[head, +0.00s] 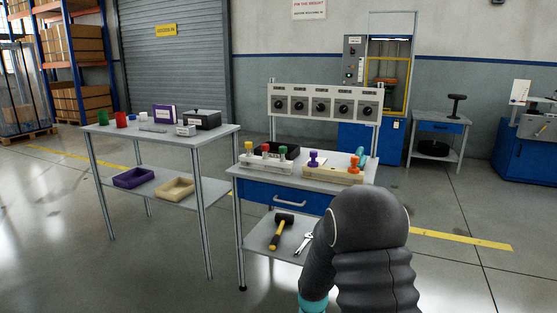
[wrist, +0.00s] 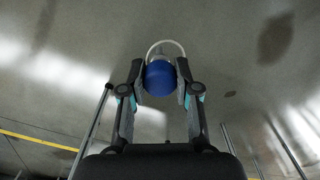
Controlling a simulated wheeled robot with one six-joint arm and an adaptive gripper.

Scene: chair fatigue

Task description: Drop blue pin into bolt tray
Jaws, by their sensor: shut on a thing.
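My gripper (wrist: 160,70) is shut on the blue pin (wrist: 160,80), whose round blue head shows between the two fingers in the wrist view. In the head view my arm hides the gripper and the pin. A purple tray (head: 133,178) and a beige tray (head: 175,188) sit side by side on the lower shelf of the left table. I cannot tell which is the bolt tray. In the wrist view only floor and table legs lie behind the pin.
The left table (head: 215,131) holds cups, a purple sign and a dark box (head: 202,119). The workbench (head: 232,172) carries coloured pins in holders, with a hammer (head: 281,231) and wrench (head: 304,243) on its lower shelf.

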